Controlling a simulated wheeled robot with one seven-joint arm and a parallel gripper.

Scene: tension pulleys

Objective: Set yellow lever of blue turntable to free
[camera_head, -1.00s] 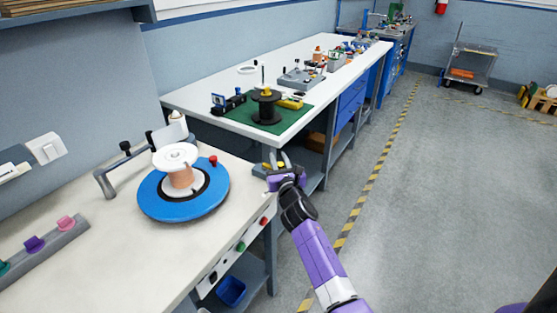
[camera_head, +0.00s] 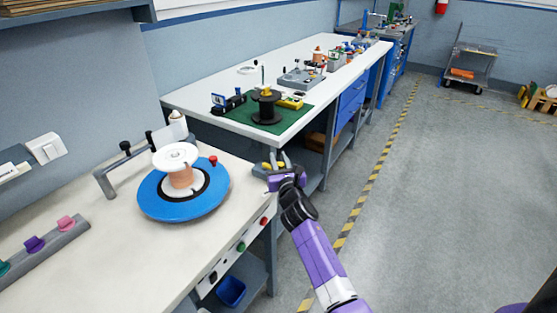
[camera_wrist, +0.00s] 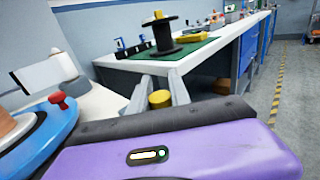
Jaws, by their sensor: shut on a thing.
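The blue turntable (camera_head: 155,204) lies on the near white workbench and carries a white spool (camera_head: 178,177) wound with copper-coloured wire. Its edge shows at the left of the wrist view (camera_wrist: 62,128). The yellow lever (camera_head: 266,166) is at the bench's right front corner, apart from the turntable's disc. In the wrist view the lever's rounded yellow end (camera_wrist: 159,99) shows between my fingers. My gripper (camera_head: 278,161) is shut on it, with the fingers either side in the wrist view (camera_wrist: 158,88). The lever's lower part is hidden.
A red knob (camera_head: 213,160) stands at the turntable's edge. A grey strip with coloured knobs (camera_head: 45,247) lies at the left. A second bench holds a black spool (camera_head: 266,107) on a green mat. The floor at the right is open.

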